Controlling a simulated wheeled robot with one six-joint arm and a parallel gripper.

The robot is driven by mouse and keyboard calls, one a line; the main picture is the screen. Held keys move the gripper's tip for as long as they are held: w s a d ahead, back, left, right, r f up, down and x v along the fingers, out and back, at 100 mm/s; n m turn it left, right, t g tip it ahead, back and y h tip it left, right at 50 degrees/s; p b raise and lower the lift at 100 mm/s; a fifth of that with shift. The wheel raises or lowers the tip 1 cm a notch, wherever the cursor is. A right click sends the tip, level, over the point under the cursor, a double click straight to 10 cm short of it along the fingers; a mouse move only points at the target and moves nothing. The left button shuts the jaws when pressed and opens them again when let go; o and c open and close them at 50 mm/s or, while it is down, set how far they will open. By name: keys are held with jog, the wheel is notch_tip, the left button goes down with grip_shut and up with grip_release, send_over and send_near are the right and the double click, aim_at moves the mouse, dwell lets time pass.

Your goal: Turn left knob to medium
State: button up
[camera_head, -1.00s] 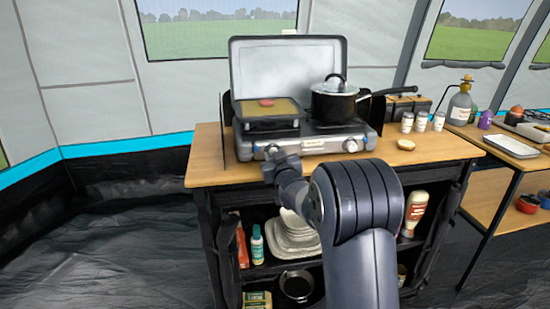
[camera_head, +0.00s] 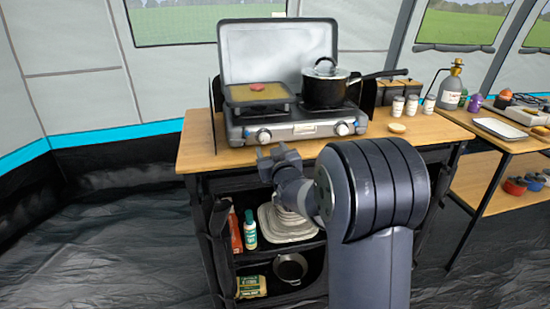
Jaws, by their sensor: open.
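The camp stove (camera_head: 285,128) stands on the wooden counter with its grey lid up. Its left knob (camera_head: 264,136) is a small silver dial on the front panel, fully in view; its exact setting is too small to tell. The right knob (camera_head: 342,129) is at the panel's other end. My gripper (camera_head: 269,153) is open and empty, just in front of and slightly below the left knob, with a small gap between them. My arm comes up from the lower right.
A griddle (camera_head: 258,95) with a reddish piece of food is on the left burner, and a lidded black pot (camera_head: 324,88) is on the right. Several white jars (camera_head: 398,105) and a small pale dish (camera_head: 397,128) are to the right. The counter's front left (camera_head: 198,150) is clear.

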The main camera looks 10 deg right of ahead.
aim_at(266, 140)
jog(key=shift+s+d, duration=0.1)
jog(key=shift+s, duration=1.95)
jog(key=w, duration=1)
jog(key=shift+w+a+f, duration=0.1)
jog(key=shift+w+a, duration=0.2)
jog(key=shift+w, duration=0.1)
jog(key=shift+p, duration=0.3)
